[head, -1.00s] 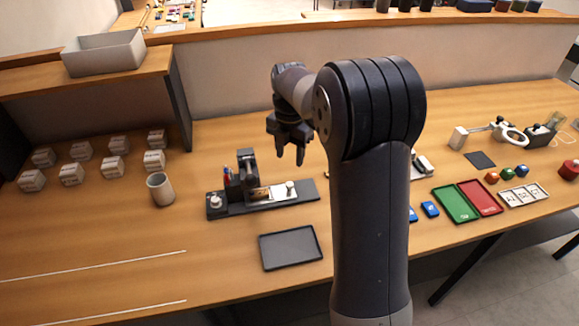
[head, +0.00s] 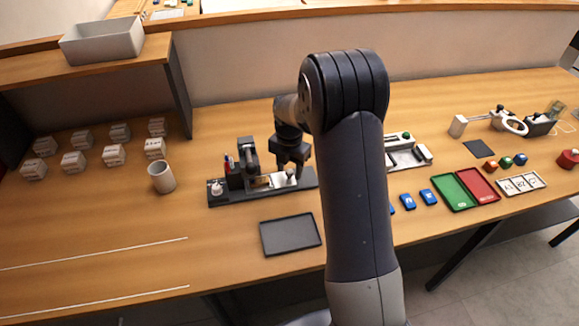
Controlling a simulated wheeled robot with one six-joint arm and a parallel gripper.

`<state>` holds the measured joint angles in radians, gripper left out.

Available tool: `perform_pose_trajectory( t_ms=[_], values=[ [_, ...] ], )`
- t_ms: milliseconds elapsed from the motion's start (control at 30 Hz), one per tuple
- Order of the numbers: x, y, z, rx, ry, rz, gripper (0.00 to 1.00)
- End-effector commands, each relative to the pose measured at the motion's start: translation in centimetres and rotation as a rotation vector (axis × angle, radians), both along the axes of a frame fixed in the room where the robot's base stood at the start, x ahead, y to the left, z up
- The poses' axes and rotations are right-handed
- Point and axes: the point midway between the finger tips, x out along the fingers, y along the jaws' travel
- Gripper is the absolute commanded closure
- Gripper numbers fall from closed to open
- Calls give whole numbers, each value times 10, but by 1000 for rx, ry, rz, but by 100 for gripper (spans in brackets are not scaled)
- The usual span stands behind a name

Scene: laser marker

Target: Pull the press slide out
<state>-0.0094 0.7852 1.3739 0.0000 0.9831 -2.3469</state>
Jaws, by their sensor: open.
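The press (head: 248,160) stands on a dark base plate (head: 228,200) near the middle of the table. Its pale slide (head: 276,183) lies to the right of the press column, with a small light knob (head: 291,176) standing on it. My gripper (head: 289,169) is open and points down over the right part of the slide. Its fingertips are close around or just above the knob; I cannot tell whether they touch it. The fingers partly hide the knob and the slide's right end.
A black tray (head: 290,247) lies in front of the base plate. A beige cup (head: 161,177) and several white boxes (head: 113,155) stand to the left. Green (head: 452,193) and red (head: 476,186) trays lie to the right. The table's front left is mostly clear.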

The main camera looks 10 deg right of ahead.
Motion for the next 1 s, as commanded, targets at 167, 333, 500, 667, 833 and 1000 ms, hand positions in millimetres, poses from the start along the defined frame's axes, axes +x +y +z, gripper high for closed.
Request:
perform_pose_trajectory(
  t_ms=[167, 333, 500, 667, 833, 1000],
  values=[
    [0, 0, 0, 0, 0, 0, 56],
    [0, 0, 0, 0, 0, 0, 70],
    [0, 0, 0, 0, 0, 0, 84],
    [0, 0, 1, 1, -1, 0, 97],
    [0, 0, 1, 0, -1, 0, 100],
    [0, 0, 1, 0, -1, 0, 100]
  ],
)
